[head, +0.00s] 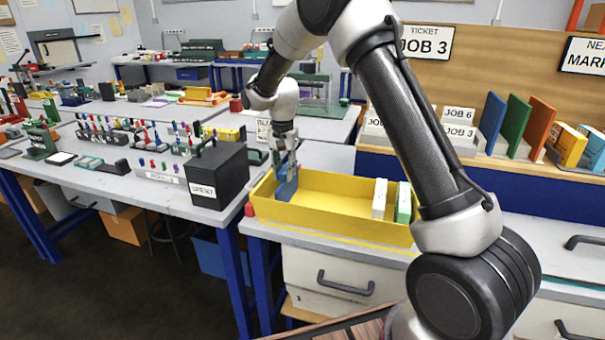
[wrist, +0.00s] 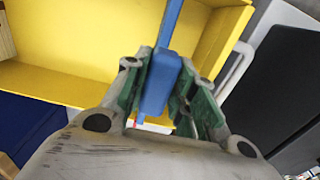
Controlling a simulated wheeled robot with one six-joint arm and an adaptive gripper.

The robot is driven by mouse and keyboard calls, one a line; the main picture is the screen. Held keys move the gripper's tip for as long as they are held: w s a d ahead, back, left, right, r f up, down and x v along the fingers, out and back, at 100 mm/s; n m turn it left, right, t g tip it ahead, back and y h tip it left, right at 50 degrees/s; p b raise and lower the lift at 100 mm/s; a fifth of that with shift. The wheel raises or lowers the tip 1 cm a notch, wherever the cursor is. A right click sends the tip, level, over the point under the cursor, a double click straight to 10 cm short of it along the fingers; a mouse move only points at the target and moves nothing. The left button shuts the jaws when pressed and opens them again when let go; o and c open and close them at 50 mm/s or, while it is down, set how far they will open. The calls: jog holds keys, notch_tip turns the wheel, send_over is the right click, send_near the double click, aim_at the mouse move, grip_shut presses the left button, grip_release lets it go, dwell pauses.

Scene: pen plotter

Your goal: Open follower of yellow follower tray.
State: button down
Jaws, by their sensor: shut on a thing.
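The yellow follower tray (head: 335,181) lies on the grey bench top in the head view. Its blue follower (head: 287,188) is a plate standing near the tray's left end. My gripper (head: 284,158) reaches down from above and is shut on the follower's upper part. In the wrist view, the green-padded fingers of my gripper (wrist: 170,95) are on both sides of the blue follower (wrist: 158,82), with the yellow tray (wrist: 85,55) behind. A white block (head: 379,199) and a green-and-white block (head: 404,203) stand at the tray's right end. Between them and the follower the tray floor is bare.
A black box (head: 217,177) stands on the bench left of the tray. A small red object (head: 249,209) is by the tray's left corner. A drawer with a dark handle (head: 345,285) is below.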

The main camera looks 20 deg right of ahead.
jog(key=shift+w+a, duration=0.5)
jog(key=shift+a, duration=0.15)
jog(key=c, duration=1.2)
grip_release()
jog(key=shift+o, duration=0.2)
jog(key=shift+r, duration=0.1)
notch_tip(320, 180, up, 12)
